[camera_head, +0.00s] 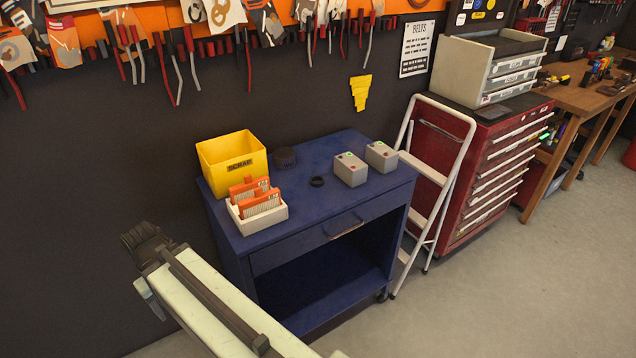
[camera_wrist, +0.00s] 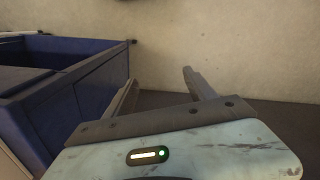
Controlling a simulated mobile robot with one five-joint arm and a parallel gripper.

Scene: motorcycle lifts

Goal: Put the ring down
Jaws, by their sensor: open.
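The blue cart (camera_wrist: 88,105) stands left of the fingers there, and the ring is not visible in that view.
A white step ladder (camera_head: 437,180) and red tool cabinet (camera_head: 485,165) stand right. The cart's front right top is bare.

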